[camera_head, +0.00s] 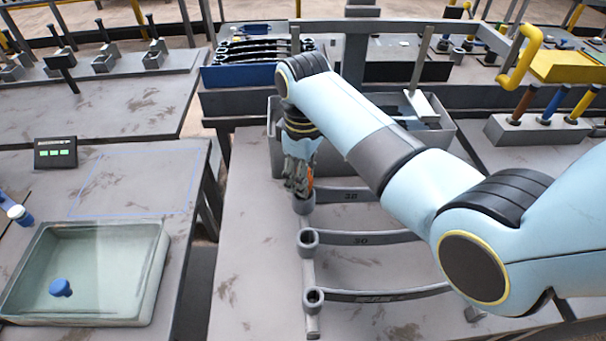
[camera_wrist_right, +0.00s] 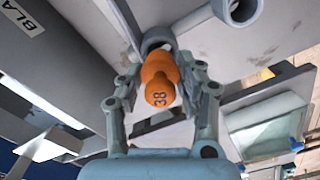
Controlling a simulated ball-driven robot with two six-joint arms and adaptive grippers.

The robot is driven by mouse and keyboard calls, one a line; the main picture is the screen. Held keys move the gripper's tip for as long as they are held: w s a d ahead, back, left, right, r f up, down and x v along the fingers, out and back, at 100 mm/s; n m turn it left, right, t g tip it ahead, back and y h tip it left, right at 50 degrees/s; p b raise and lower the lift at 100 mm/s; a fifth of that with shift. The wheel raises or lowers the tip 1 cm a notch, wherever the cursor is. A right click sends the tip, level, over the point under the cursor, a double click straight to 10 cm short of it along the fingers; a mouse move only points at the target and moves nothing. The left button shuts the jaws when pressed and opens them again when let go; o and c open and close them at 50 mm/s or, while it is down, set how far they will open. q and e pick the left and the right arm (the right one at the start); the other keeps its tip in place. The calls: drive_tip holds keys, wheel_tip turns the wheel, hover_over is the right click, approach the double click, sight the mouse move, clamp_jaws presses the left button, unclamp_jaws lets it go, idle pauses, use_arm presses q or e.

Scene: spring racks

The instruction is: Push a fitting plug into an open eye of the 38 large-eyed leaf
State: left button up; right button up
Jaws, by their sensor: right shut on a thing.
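My right gripper (camera_head: 299,182) is shut on an orange plug (camera_wrist_right: 160,78) marked 38. In the head view only a sliver of orange shows between the fingers, just above the near-left eye (camera_head: 304,204) of the leaf marked 38 (camera_head: 350,196). In the wrist view the plug's far end lines up with a grey round eye (camera_wrist_right: 157,38); how deep it sits, if at all, I cannot tell. My arm covers the right part of that leaf. My left gripper is out of view.
The leaf marked 30 (camera_head: 362,239) and another leaf (camera_head: 375,296) lie nearer, with open eyes at left. A grey bin (camera_head: 447,137) stands behind. At left are a glassy tray (camera_head: 110,232) holding a blue plug (camera_head: 60,288), and a small display (camera_head: 55,152) with green lights.

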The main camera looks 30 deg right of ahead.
drive_tip(key=shift+f+b, duration=0.5)
drive_tip(key=shift+f, duration=0.8)
drive_tip(key=o, duration=1.5)
drive_tip(key=shift+r, duration=0.1)
drive_tip(key=shift+r+p, duration=0.6)
drive_tip(key=shift+r, duration=2.8)
